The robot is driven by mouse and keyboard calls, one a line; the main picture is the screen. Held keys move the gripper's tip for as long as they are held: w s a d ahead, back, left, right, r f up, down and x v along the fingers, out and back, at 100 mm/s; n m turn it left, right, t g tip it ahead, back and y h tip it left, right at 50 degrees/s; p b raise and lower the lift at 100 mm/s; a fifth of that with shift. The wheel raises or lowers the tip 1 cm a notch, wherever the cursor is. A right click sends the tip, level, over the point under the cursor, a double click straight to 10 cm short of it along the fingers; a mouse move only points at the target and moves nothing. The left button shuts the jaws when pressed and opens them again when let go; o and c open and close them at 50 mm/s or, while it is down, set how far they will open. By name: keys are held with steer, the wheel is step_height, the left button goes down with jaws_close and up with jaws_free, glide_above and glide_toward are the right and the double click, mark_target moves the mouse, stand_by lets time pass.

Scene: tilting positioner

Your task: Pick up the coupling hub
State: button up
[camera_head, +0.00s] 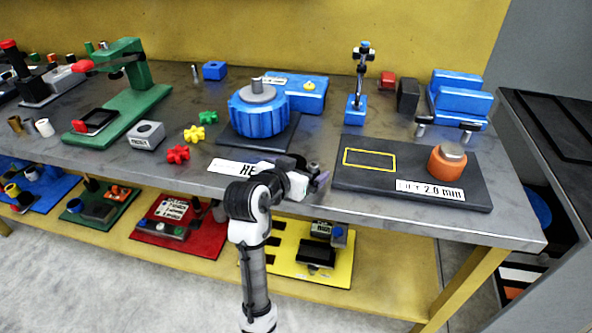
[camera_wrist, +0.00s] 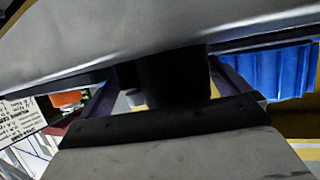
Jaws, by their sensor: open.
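No part is labelled as the coupling hub. A grey round stepped piece (camera_head: 257,91) sits on top of the blue ribbed drum (camera_head: 257,118) at the middle of the bench, and may be the hub. An orange cylinder with a metal top (camera_head: 447,161) stands on a dark plate (camera_head: 365,182) to the right. My gripper (camera_head: 316,177) is open at the bench's front edge, right of and nearer than the drum, apart from both pieces. In the wrist view my gripper (camera_wrist: 165,88) is partly hidden by dark close surfaces, with nothing clearly between the fingers.
A blue box (camera_head: 306,95) stands behind the drum, and a blue stand with a dark upright (camera_head: 356,106) to its right. Red, yellow and green small gears (camera_head: 194,133) lie left. A green press (camera_head: 135,95) stands further left. A lower shelf holds coloured trays.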

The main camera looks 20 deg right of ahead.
steer(key=c, duration=1.2)
steer(key=shift+c, duration=0.2)
steer(key=shift+r, duration=0.15)
